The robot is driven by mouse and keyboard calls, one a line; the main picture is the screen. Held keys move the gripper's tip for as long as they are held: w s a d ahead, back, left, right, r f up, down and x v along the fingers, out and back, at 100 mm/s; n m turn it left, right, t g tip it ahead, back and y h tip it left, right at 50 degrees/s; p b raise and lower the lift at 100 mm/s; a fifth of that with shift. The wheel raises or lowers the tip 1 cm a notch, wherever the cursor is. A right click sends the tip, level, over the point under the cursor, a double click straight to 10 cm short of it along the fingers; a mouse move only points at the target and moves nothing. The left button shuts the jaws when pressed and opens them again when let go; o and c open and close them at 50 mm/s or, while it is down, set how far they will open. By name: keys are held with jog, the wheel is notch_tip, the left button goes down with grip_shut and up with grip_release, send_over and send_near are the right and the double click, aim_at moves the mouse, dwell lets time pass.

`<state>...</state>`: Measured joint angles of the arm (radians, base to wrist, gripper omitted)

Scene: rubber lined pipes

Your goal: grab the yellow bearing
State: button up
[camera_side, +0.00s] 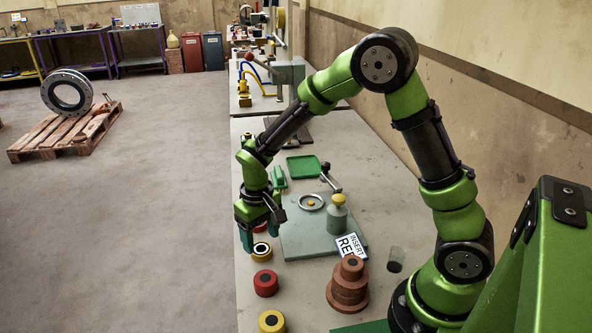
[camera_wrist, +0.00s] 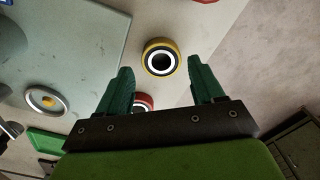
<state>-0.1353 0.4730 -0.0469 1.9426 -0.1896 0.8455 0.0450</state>
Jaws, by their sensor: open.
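A yellow bearing (camera_side: 262,256) with a pale ring and dark centre stands on the table, just below my gripper (camera_side: 261,228) in the side view. In the wrist view, a yellow bearing (camera_wrist: 160,43) appears between and slightly beyond the fingertips of my gripper (camera_wrist: 160,68). My gripper is open and empty, pointing down, with a finger to either side of the bearing in that picture. I cannot tell the exact height gap. A second yellow bearing (camera_side: 271,322) stands nearer the side camera.
A red bearing (camera_side: 265,284) stands between the two yellow ones. Another red one (camera_side: 259,227) is partly hidden behind my gripper; a red one (camera_wrist: 143,101) shows between the fingers. A grey plate (camera_side: 300,238) lies to the right, with stacked brown rings (camera_side: 349,285) nearby. The table edge is close at left.

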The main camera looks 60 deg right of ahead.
aim_at(261, 249)
notch_tip(261, 249, down, 3)
jog(key=shift+f, duration=0.2)
jog(key=shift+c, duration=0.2)
